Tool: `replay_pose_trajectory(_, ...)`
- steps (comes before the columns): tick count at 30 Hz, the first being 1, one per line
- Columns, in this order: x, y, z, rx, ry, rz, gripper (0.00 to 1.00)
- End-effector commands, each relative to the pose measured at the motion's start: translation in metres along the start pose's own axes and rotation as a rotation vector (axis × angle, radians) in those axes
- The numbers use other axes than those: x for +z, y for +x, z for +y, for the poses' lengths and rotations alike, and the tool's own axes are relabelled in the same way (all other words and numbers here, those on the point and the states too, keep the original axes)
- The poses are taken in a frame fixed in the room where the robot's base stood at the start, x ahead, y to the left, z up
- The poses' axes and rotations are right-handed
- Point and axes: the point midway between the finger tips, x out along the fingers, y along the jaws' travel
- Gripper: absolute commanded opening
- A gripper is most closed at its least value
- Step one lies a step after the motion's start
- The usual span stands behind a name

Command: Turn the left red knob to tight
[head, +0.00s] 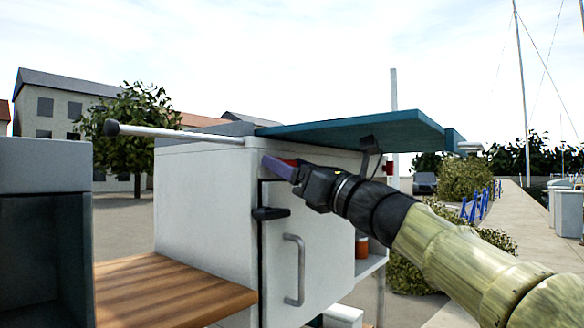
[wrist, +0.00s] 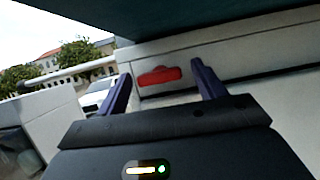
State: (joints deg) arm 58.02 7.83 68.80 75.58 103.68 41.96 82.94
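The left red knob (wrist: 160,75) is a flat, wide bar on the pale wall under the teal panel, lying nearly level in the wrist view. In the head view a sliver of red (head: 290,161) shows at my gripper (head: 280,167), mostly hidden by it. My gripper also shows in the wrist view (wrist: 161,72), its two purple fingers spread apart with the knob framed between them. Gaps show on both sides, so the fingers do not grip it. A second small red thing (head: 388,168) shows farther right, beyond my wrist.
The teal panel (head: 350,131) overhangs close above my gripper. A white rod (head: 180,134) with a dark end sticks out left. The white cabinet has a black latch (head: 270,213) and a grey handle (head: 293,270) below. A wooden bench (head: 165,292) lies at lower left.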

Motion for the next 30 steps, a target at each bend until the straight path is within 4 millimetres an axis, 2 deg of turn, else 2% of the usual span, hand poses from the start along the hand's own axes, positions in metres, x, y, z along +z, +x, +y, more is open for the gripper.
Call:
replay_pose_trajectory(5,-0.001,-0.001,0.000,0.000,-0.001,0.001,0.69)
replay_pose_trajectory(11,-0.004,-0.014,-0.001,-0.003,-0.005,0.001,0.69)
replay_pose_trajectory(30,-0.006,-0.099,-0.001,-0.002,-0.004,0.001,0.69)
